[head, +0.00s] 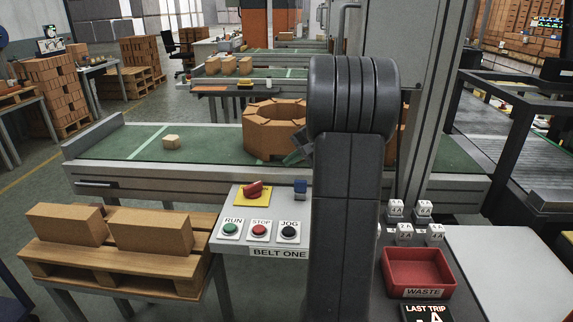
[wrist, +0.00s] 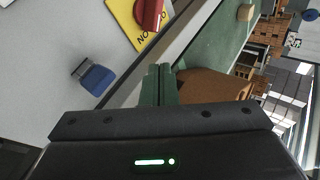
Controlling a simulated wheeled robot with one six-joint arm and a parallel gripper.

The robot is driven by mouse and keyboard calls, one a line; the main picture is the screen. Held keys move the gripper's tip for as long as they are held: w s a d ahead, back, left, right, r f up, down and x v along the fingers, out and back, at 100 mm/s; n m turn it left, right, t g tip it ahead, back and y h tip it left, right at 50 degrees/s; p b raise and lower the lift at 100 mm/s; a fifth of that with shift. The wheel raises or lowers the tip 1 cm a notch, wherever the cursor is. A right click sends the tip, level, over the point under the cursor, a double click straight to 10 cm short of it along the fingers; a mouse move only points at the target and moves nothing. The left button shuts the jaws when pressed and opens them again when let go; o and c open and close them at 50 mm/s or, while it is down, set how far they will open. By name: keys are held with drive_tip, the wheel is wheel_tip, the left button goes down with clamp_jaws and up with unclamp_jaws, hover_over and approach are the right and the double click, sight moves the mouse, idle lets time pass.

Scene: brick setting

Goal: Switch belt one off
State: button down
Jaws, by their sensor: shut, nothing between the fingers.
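The BELT ONE panel (head: 262,253) stands in front of the green belt (head: 200,142). It carries a green RUN button (head: 232,227), a red STOP button (head: 260,229) and a black JOG button (head: 289,231). Behind them a red handle (head: 253,188) sits on a yellow plate (head: 243,197); the handle also shows in the wrist view (wrist: 150,14). My gripper (wrist: 158,70) is shut and empty, its green fingers together. In the head view it (head: 292,159) shows partly behind my arm, above the belt's near edge, apart from the panel's controls.
A blue piece (head: 300,186) stands at the panel's back right. A ring of orange bricks (head: 270,131) and a small block (head: 171,142) are on the belt. A pallet of bricks (head: 120,250) stands left, a red WASTE tray (head: 418,270) right, near several white labelled blocks (head: 405,232).

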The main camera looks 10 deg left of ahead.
drive_tip(key=s+d+f+m+t+b, duration=0.2)
drive_tip(key=s+f+m+t, duration=0.2)
drive_tip(key=s, duration=0.5)
drive_tip(key=shift+s+d+f+y, duration=0.25)
drive_tip(key=shift+d+y, duration=0.05)
drive_tip(key=shift+y, duration=0.1)
drive_tip(key=shift+a, duration=0.1)
approach(259, 187)
drive_tip(key=f, duration=0.1)
drive_tip(key=f+b, duration=0.1)
drive_tip(key=f, duration=0.1)
drive_tip(key=shift+a, duration=0.3)
drive_tip(key=w+a, duration=0.2)
drive_tip(key=a, duration=0.1)
drive_tip(key=shift+w+f+p, duration=0.1)
drive_tip(key=shift+f+p, duration=0.05)
drive_tip(key=shift+p, duration=0.2)
drive_tip(key=shift+w+a, duration=0.35)
drive_tip(key=shift+a, duration=0.15)
